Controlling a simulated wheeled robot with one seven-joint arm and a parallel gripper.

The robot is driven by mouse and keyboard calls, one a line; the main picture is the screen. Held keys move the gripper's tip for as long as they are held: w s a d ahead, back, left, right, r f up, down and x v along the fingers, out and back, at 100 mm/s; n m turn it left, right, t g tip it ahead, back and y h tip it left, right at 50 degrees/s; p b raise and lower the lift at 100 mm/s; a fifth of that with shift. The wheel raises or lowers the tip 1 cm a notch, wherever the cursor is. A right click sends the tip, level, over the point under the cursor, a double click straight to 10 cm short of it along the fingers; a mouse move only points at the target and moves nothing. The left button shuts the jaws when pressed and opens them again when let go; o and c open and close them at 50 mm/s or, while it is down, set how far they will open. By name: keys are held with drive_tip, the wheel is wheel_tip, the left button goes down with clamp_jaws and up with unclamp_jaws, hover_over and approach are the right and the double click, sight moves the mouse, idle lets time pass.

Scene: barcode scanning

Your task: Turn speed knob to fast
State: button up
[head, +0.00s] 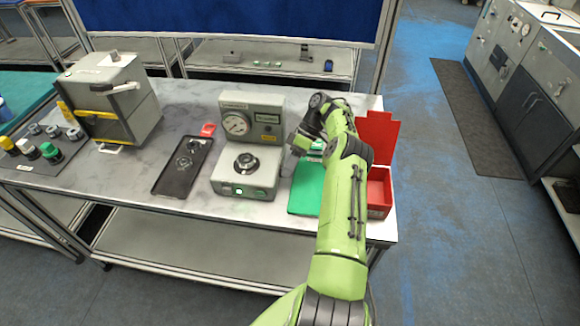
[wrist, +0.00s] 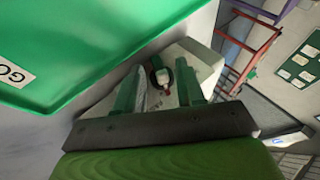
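The speed knob (head: 246,162) is a round black knob on the sloped front of a grey machine (head: 232,182), which has a round gauge (head: 236,124) above it. My gripper (head: 300,145) is just right of the machine in the head view, apart from the knob; my arm partly hides it. In the wrist view, its two green fingers (wrist: 160,92) are spread with nothing held between them. A pale box-like body with a small dark round part (wrist: 160,75) shows beyond the fingers; I cannot tell which part this is. The knob's setting is too small to read.
A green tray (head: 304,198) lies right of the machine; it also fills the upper left of the wrist view (wrist: 90,40). A red open bin (head: 379,190) stands at the table's right end. A black panel (head: 182,168) lies left of the machine, with a grey box (head: 110,100) beyond.

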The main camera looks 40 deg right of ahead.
wheel_tip(320, 180, up, 10)
drive_tip(key=shift+p, duration=0.4)
